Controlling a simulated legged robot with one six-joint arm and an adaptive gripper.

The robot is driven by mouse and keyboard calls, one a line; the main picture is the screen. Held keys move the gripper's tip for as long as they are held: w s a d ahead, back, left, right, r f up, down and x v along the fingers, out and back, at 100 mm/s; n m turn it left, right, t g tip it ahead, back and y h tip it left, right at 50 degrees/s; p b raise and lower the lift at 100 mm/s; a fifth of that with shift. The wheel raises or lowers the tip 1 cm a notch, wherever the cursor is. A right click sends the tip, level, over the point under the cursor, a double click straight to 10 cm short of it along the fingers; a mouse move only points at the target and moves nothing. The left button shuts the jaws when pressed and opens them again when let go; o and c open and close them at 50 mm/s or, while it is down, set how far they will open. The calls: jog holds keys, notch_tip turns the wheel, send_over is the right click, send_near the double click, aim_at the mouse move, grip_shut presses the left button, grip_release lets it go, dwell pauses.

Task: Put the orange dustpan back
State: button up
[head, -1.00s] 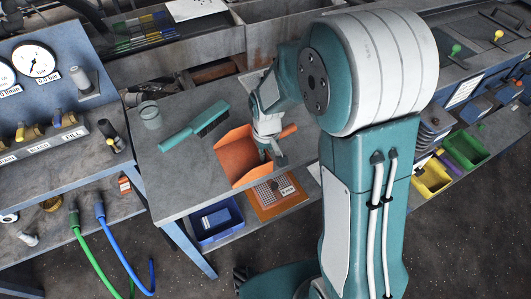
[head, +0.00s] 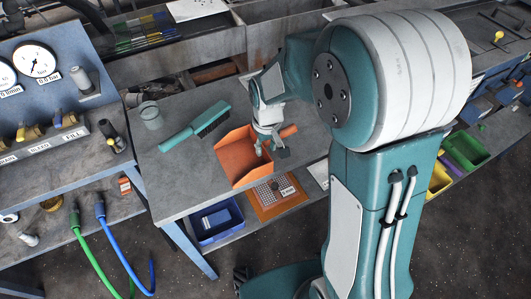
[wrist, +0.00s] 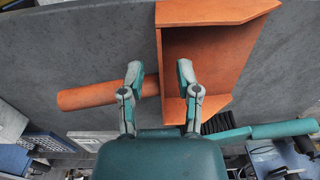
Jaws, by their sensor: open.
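The orange dustpan (head: 237,158) lies on the grey table top, its handle (head: 289,131) pointing right. In the wrist view the dustpan (wrist: 208,18) is at upper middle, with its round handle (wrist: 85,97) running left. My gripper (head: 270,149) is open at the joint of pan and handle. In the wrist view my gripper (wrist: 160,76) has one finger over the handle and one over the inside of the pan, with the pan's back wall between them. I cannot tell whether the fingers touch it.
A teal brush (head: 182,138) lies left of the dustpan, and a grey cup (head: 151,115) stands at the table's back left. Below are a blue bin (head: 217,222) and an orange perforated plate (head: 275,205). A gauge panel (head: 60,85) stands at left.

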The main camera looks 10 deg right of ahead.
notch_tip(320, 180, up, 8)
jog(key=s+d+r+m+t, duration=0.1)
jog(key=s+d+r+t, duration=0.1)
jog(key=s+r, duration=0.3)
jog(key=s+d+r+m+t, duration=0.2)
jog(key=s+d+r+t, duration=0.1)
jog(key=s, duration=0.9)
notch_tip(320, 180, up, 3)
jog(key=shift+s+d+f+t, duration=0.15)
jog(key=shift+s+d+t, duration=0.2)
jog(key=shift+d, duration=0.2)
